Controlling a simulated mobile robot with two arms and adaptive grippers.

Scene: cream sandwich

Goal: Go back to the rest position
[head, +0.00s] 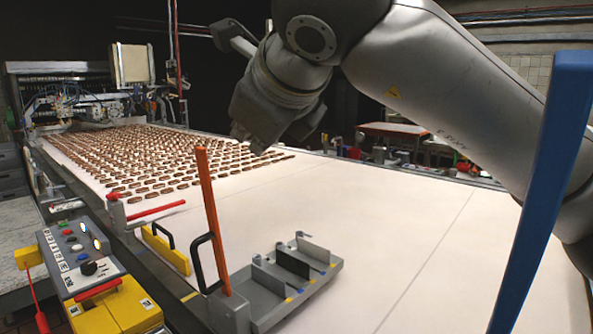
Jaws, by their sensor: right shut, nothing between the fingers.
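My right gripper (250,143) is in the upper middle of the head view, at the end of my grey arm that comes in from the upper right. It hangs above the white conveyor belt (400,220), apart from the grey divider fixture. Its fingers are shut with nothing seen between them, though they are dark and small in the picture. My left gripper is not in view. Many brown cream sandwiches (170,158) lie in rows on the far left part of the belt, partly behind the gripper.
A grey divider fixture (290,270) with an orange upright lever (211,215) stands at the belt's front edge. A yellow and grey control panel (85,260) is at the lower left. A blue post (545,190) rises at the right. The belt's right part is bare.

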